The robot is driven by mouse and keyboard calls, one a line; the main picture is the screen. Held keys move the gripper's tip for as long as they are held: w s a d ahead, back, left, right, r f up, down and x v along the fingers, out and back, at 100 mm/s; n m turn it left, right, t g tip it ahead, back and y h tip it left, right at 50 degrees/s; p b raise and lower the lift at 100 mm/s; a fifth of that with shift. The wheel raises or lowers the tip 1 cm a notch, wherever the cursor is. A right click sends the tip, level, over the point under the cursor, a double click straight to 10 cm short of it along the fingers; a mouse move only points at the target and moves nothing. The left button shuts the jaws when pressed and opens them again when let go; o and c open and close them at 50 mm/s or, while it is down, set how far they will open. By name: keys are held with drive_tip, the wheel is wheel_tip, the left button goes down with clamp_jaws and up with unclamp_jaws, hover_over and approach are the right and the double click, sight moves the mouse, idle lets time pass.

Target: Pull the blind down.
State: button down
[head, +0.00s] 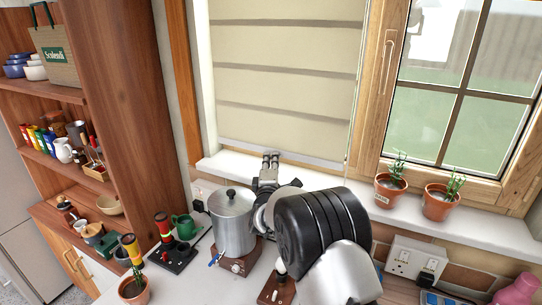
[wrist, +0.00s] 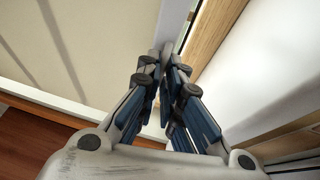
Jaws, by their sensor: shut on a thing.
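The blind (head: 285,85) is a beige fabric panel with several horizontal folds. It hangs over the left window, with its bottom edge just above the white sill. My gripper (head: 271,158) is at the middle of that bottom edge and is shut on it. In the wrist view, the blind (wrist: 75,45) fills the upper left, and the fingers of my gripper (wrist: 166,62) come together at its edge. The fingers hide the exact point of contact.
A steel pot (head: 232,222) stands left of my arm. Two potted plants (head: 390,187) (head: 441,200) stand on the sill (head: 410,215) to the right. A wooden shelf (head: 128,90) flanks the left side. My arm covers part of the counter.

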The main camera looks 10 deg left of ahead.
drive_tip(key=shift+f+b, duration=0.3)
drive_tip(key=shift+f, duration=0.55)
drive_tip(key=c, duration=1.8)
unclamp_jaws()
drive_tip(key=s, duration=0.4)
drive_tip(key=s+f, duration=0.1)
drive_tip(key=s, duration=0.7)
drive_tip(key=shift+d+f, duration=0.2)
drive_tip(key=shift+d, duration=0.1)
